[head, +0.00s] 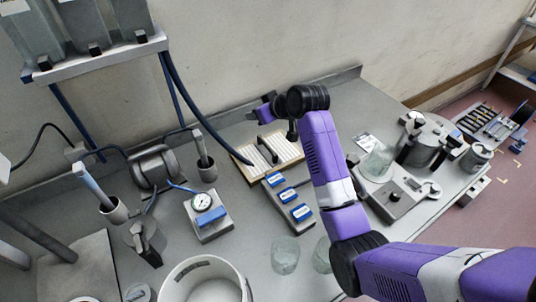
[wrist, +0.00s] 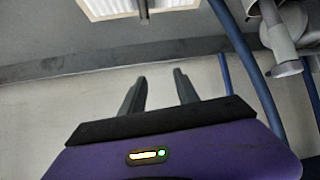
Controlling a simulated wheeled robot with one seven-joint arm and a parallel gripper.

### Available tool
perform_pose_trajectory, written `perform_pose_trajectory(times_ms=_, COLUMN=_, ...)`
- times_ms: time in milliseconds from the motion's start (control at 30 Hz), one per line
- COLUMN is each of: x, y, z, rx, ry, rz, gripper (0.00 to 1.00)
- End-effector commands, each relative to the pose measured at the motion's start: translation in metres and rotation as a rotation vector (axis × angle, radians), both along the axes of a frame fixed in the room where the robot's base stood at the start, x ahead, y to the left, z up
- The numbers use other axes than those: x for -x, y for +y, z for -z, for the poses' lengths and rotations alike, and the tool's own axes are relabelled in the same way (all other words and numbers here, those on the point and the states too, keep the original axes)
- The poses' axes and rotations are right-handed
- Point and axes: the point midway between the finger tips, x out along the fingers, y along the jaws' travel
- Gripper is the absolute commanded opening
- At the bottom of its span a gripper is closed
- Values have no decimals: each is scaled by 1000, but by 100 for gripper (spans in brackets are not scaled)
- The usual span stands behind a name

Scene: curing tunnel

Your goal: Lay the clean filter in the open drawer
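A pale ribbed panel with a wooden-coloured frame and a dark handle (head: 287,150), which looks like the filter, lies on the grey bench near the wall. Part of this panel also shows at the top edge of the wrist view (wrist: 165,5). My gripper (head: 262,111) is above and behind the panel, near the wall, apart from it. In the wrist view my gripper (wrist: 160,84) has its two dark fingers spread with nothing between them. I cannot make out an open drawer for certain in either view.
A grey block with blue labels (head: 277,204) stands in front of the panel. A gauge box (head: 208,217), glass jars (head: 285,255) and a white bucket (head: 176,268) stand nearby. A blue hose (head: 203,115) runs down the wall. A tool tray (head: 488,122) is at far right.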

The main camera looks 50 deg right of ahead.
Motion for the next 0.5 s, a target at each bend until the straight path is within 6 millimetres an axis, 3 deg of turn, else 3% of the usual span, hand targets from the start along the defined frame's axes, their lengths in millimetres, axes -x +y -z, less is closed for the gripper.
perform_pose_trajectory(times_ms=33, x=-13, y=-3, z=-4, rx=-10, ry=65, rz=-5, gripper=38)
perform_pose_trajectory(times_ms=100, x=-21, y=-5, z=-1, rx=-34, ry=171, rz=-3, gripper=38)
perform_pose_trajectory(times_ms=200, x=-20, y=-9, z=5, rx=-72, ry=340, rz=22, gripper=38)
perform_pose_trajectory(times_ms=500, x=39, y=-3, z=48, rx=-196, ry=733, rz=128, gripper=38)
